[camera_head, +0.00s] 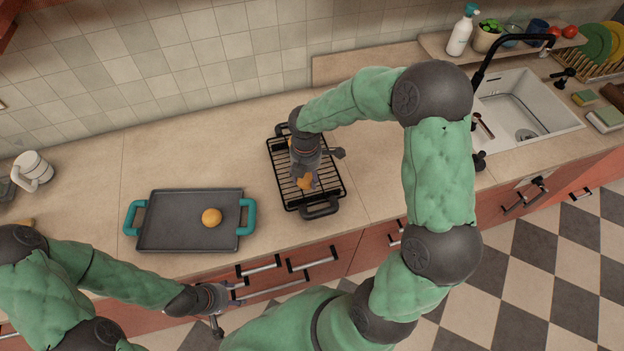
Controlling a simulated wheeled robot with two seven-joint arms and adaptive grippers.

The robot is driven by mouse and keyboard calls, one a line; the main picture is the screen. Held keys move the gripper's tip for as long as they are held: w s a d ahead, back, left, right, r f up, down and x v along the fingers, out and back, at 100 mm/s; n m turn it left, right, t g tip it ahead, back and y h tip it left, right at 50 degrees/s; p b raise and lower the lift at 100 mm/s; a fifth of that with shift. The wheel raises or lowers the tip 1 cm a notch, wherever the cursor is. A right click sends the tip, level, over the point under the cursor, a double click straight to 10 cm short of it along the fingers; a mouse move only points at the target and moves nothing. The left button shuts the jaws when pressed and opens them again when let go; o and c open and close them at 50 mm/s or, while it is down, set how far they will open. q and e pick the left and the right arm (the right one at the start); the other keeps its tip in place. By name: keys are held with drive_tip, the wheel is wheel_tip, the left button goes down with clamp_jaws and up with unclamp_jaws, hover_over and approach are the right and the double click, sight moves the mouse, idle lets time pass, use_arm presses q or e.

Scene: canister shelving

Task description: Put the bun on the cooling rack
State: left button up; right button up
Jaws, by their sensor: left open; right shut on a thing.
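A black wire cooling rack (328,187) with dark handles lies on the counter in the middle. My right gripper (306,180) is over the rack, pointing down. It is shut on a golden bun (304,184), which is partly hidden by the fingers. I cannot tell whether this bun touches the wires. Another round golden bun (211,217) sits on a dark baking tray (170,230) with teal handles, left of the rack. My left gripper (216,318) is open and empty, low in front of the counter's drawers, apart from the tray.
A white mug-like container (33,168) stands at the far left of the counter. A sink (530,110) with a black faucet (510,42) is at the right. A shelf at the back right holds a soap bottle (461,32) and a plant (488,33). The counter behind the tray is clear.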

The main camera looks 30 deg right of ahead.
drive_tip(key=d+f, duration=0.1)
drive_tip(key=w+d+f, duration=0.1)
drive_tip(key=f, duration=0.1)
drive_tip(key=shift+d+f, duration=0.1)
drive_tip(key=shift+d, duration=0.1)
drive_tip(key=shift+w+f, duration=0.1)
drive_tip(key=shift+f, duration=1.45)
drive_tip(key=shift+f, duration=0.1)
drive_tip(key=o, duration=1.2)
wheel_tip(320, 180, up, 12)
drive_tip(key=shift+r+p, duration=0.15)
drive_tip(key=shift+p, duration=0.2)
